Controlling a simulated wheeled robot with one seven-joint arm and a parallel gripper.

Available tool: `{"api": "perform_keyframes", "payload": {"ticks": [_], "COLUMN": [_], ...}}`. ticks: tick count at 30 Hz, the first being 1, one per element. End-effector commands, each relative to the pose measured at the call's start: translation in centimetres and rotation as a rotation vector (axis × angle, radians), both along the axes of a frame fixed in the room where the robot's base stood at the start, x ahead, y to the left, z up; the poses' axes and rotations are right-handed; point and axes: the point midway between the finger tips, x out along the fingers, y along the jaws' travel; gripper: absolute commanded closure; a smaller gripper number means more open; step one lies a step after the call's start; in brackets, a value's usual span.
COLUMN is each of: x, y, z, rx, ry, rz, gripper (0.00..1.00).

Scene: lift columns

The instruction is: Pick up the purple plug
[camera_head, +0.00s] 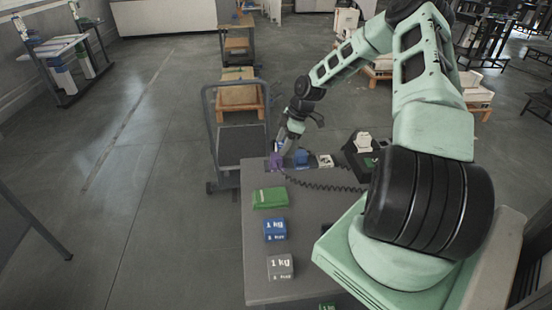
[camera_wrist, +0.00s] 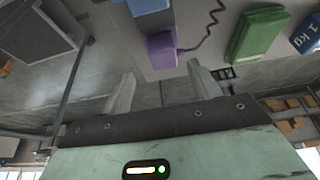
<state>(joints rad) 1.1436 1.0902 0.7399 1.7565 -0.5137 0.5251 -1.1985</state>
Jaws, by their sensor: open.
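The purple plug (camera_head: 276,161) lies at the far left corner of the grey table (camera_head: 316,230). It also shows in the wrist view (camera_wrist: 161,50) at the table edge, beyond my fingertips and between their lines. A dark coiled cord runs from near it. My gripper (camera_head: 288,140) is just above and beside the plug in the head view. In the wrist view my gripper (camera_wrist: 160,82) has its two fingers spread apart with nothing between them. Whether a finger touches the plug I cannot tell.
A blue block (camera_head: 302,157) stands close to the plug, with a white block (camera_head: 325,161) beyond it. A green pouch (camera_head: 270,198), a blue weight (camera_head: 275,230) and a grey 1 kg weight (camera_head: 280,266) line the table's left side. A cart (camera_head: 241,146) stands behind.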

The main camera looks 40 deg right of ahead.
Motion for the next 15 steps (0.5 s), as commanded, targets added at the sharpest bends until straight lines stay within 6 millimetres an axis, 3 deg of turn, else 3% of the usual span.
{"api": "perform_keyframes", "payload": {"ticks": [8, 15], "x": [0.3, 0.8], "y": [0.9, 2.1], "z": [-1.8, -5.0], "rx": [0.002, 0.002], "ry": [0.003, 0.003], "rz": [0.002, 0.000], "gripper": [0.38, 0.38]}}
